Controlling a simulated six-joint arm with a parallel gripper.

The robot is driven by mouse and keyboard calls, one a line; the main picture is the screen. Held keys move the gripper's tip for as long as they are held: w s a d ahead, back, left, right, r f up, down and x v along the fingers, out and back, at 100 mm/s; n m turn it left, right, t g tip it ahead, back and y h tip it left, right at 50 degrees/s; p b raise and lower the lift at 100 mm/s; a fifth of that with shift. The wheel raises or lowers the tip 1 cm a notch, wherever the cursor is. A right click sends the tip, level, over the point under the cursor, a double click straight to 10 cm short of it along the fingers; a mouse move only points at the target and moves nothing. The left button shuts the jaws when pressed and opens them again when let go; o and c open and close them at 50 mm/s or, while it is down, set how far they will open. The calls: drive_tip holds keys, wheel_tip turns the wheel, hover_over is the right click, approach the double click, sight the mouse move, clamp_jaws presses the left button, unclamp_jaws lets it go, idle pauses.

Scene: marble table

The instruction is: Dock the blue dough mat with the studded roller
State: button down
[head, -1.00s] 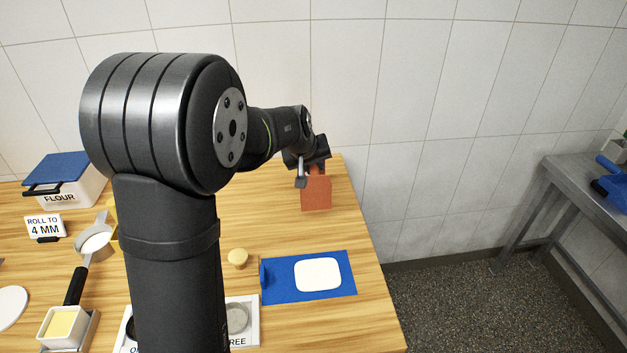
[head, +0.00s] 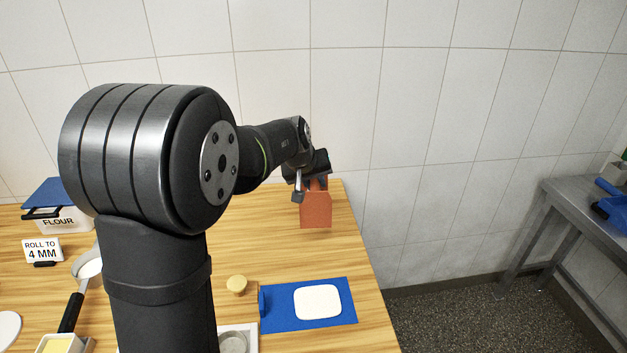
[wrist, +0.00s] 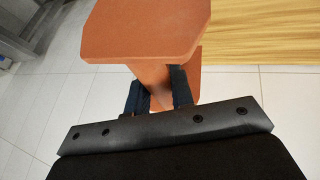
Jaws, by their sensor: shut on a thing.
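The blue dough mat (head: 279,318) lies flat near the table's right edge in the head view, with a small raised blue end on its left. A white rounded dough sheet (head: 317,301) lies on it, looking smooth. My gripper (head: 316,183) is behind the mat, near the far right table corner. It is shut on the narrow neck of a terracotta-coloured piece (head: 316,210), which has wide plates either side of the neck in the wrist view (wrist: 145,30). I see no studs on it. I cannot make out the studded roller.
A round tan knob-like thing (head: 237,285) stands left of the mat. A flour bin (head: 62,217), a "ROLL TO 4 MM" sign (head: 42,250) and a black-handled sieve (head: 72,311) are at left. My arm hides the middle. Table between gripper and mat is clear.

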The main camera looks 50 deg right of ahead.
sight(324, 199)
drive_tip(key=shift+s+a+f+m+g, duration=0.15)
drive_tip(key=shift+s+m+g, duration=0.15)
drive_tip(key=shift+m, duration=0.15)
drive_tip(key=shift+s+a+f+m+g, duration=0.1)
drive_tip(key=shift+s+f+m+g, duration=0.15)
drive_tip(key=shift+m, duration=0.2)
drive_tip(key=s+m+g, duration=0.1)
drive_tip(key=m, duration=0.1)
drive_tip(key=s+a+f+m+g+y, duration=0.1)
drive_tip(key=s+m, duration=0.1)
drive_tip(key=m, duration=0.1)
drive_tip(key=s+a+m+g, duration=0.1)
drive_tip(key=s+m+g, duration=0.1)
drive_tip(key=m, duration=0.1)
drive_tip(key=shift+a+f, duration=0.1)
drive_tip(key=shift+f, duration=0.25)
drive_tip(key=s+a+m+t+y, duration=0.1)
drive_tip(key=s+a+m+y, duration=0.4)
drive_tip(key=m, duration=0.7)
drive_tip(key=s+a+r+m+t+y, duration=0.1)
drive_tip(key=s+a+m+y, duration=0.4)
drive_tip(key=m, duration=0.8)
drive_tip(key=shift+s+y, duration=0.5)
drive_tip(key=shift+s, duration=0.3)
drive_tip(key=shift+a+t, duration=0.1)
drive_tip(key=shift+t, duration=0.15)
wheel_tip(324, 199, down, 6)
drive_tip(key=shift+f, duration=1)
